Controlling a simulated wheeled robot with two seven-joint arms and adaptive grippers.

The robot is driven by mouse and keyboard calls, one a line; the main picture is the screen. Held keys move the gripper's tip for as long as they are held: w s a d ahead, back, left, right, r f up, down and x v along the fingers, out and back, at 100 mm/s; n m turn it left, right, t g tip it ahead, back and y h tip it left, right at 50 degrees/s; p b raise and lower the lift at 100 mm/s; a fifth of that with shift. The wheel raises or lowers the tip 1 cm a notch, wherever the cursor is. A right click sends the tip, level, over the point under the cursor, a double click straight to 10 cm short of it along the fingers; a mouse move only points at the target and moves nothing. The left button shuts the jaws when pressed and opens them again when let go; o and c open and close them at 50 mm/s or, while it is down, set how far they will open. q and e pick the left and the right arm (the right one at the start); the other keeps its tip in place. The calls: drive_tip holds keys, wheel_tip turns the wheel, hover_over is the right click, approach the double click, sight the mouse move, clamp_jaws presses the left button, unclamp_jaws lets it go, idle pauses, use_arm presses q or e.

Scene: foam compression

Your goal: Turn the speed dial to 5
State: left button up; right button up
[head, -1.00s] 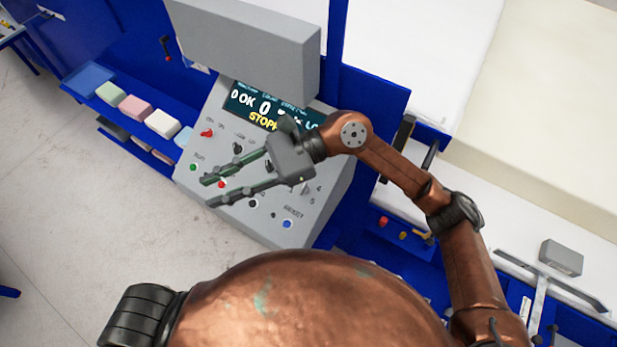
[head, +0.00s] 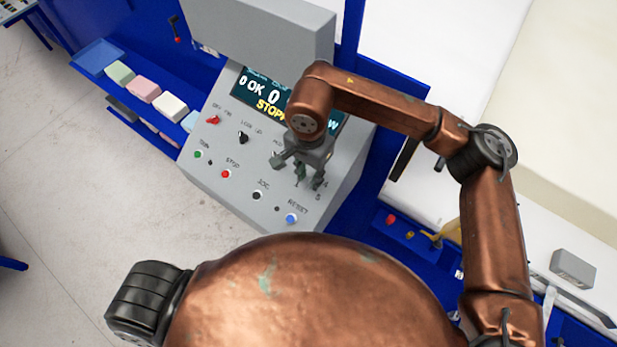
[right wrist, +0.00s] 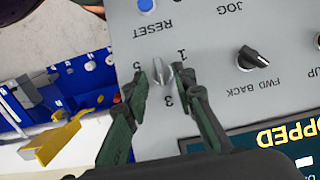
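The speed dial (right wrist: 161,74) is a small grey knob on the sloped control panel (head: 225,200). In the right wrist view the numbers 1, 3 and 5 show around it, upside down; I cannot tell for sure which number it points to. In the head view my right gripper covers the dial, and 4 and 5 show beside it. My right gripper (head: 308,178) points down at the panel. In the right wrist view its green fingers (right wrist: 164,76) stand open on either side of the knob; contact is not clear. My left gripper is out of view.
The black FWD/BACK knob (right wrist: 252,59), the blue RESET button (head: 291,218), the black JOG button (head: 257,195) and the red stop button (head: 226,174) are close by. A display (head: 262,92) above reads STOPPED. Foam blocks (head: 143,89) lie on a blue shelf at left.

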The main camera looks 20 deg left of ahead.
drive_tip(key=shift+f, duration=0.95)
clamp_jaws()
